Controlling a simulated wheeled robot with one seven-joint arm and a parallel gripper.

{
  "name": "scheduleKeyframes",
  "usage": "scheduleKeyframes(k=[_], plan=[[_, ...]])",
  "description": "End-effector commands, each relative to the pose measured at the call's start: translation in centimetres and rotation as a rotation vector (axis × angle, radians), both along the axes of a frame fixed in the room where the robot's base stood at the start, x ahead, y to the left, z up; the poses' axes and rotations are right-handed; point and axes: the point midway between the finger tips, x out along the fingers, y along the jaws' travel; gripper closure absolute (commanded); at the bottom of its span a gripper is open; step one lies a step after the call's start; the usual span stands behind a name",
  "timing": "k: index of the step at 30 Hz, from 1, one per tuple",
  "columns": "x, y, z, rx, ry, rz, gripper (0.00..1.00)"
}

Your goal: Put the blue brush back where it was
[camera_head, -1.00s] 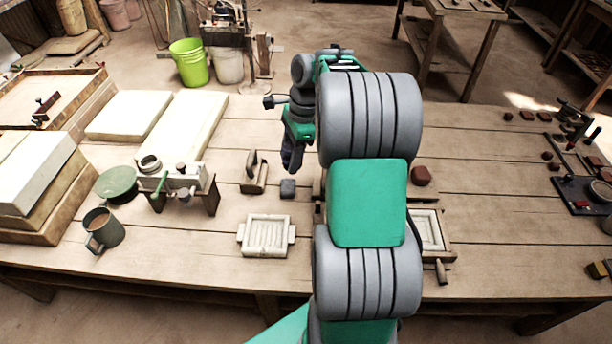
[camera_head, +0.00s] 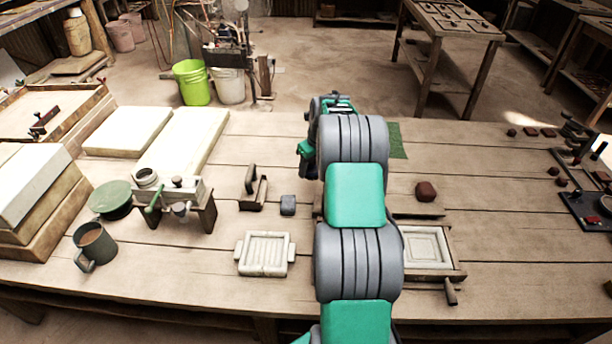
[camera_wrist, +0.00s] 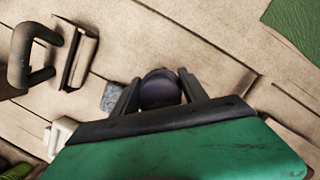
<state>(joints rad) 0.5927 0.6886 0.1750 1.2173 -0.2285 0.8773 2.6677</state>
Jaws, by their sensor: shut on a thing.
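My gripper (camera_wrist: 158,98) is shut on a dark, round-ended, bluish thing (camera_wrist: 160,86), which I take to be the blue brush. Only its rounded end shows between the two fingers in the wrist view; the rest is hidden. In the head view my gripper (camera_head: 306,172) is above the middle of the table, right of and beyond a small grey block (camera_head: 288,205). My arm hides part of it there. A green mat (camera_head: 397,141) lies to the right, partly behind my arm. It also shows at the top right of the wrist view (camera_wrist: 294,24).
A wooden tool with a handle (camera_head: 252,190) stands left of the block. A pale ribbed mould (camera_head: 264,254) lies in front. A framed tile mould (camera_head: 428,247) and a reddish clay lump (camera_head: 426,191) lie to the right. The table's far middle is largely clear.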

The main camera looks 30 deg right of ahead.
Motion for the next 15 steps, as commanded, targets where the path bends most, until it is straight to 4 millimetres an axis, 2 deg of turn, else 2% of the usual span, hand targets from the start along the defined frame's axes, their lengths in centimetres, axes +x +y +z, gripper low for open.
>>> scheduleKeyframes(k=[3,8,12,15], plan=[[1.8,-0.1,-2.0,0.000,-0.001,0.002,1.00],[2.9,-0.2,-3.5,0.000,-0.001,0.002,1.00],[2.9,-0.2,-5.8,0.001,0.002,0.000,1.00],[3.0,-0.3,-6.4,-0.002,-0.002,0.001,1.00]])
